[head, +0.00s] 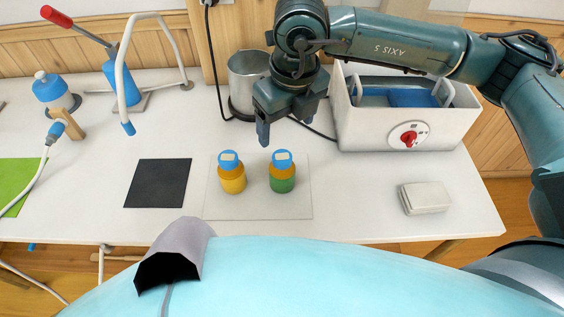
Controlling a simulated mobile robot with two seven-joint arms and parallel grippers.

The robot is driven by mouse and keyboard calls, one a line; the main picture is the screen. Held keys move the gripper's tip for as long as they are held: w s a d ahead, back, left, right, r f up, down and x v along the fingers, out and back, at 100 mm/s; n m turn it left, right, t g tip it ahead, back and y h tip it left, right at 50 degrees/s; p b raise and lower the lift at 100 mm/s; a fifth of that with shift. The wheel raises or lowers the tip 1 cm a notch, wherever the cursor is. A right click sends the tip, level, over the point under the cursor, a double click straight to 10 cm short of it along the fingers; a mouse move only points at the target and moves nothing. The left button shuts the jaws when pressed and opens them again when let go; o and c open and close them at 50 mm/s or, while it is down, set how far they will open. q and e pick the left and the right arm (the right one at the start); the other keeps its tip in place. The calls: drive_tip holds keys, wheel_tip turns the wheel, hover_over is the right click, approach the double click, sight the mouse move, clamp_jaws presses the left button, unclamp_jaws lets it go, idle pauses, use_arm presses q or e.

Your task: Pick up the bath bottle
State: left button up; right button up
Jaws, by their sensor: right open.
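Two small jars with blue lids stand upright on a pale mat (259,210) in the middle of the table. The left jar (232,182) has a yellow body; the right jar (282,180) is yellow above and green below. I cannot tell which of these is the bath bottle. A white bath box (395,132) with a red knob stands at the back right, blue inside. My right gripper (284,124) is open and empty, pointing down behind the jars and apart from them. My left gripper is not in view.
A metal pot (245,84) stands behind my right gripper. A dark square mat (158,183) lies left of the jars, and a pale block (425,197) lies at right. A tap stand with a white hose (124,80) and a red-handled press (80,28) stand at left.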

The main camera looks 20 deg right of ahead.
sight(282, 156)
drive_tip(key=f, duration=0.4)
drive_tip(key=f+p, duration=0.1)
drive_tip(key=f, duration=0.7)
drive_tip(key=shift+w+a+f, duration=0.2)
drive_tip(key=shift+w+a, duration=0.15)
drive_tip(key=shift+w, duration=0.05)
drive_tip(key=shift+r, duration=0.1)
drive_tip(key=c, duration=1.2)
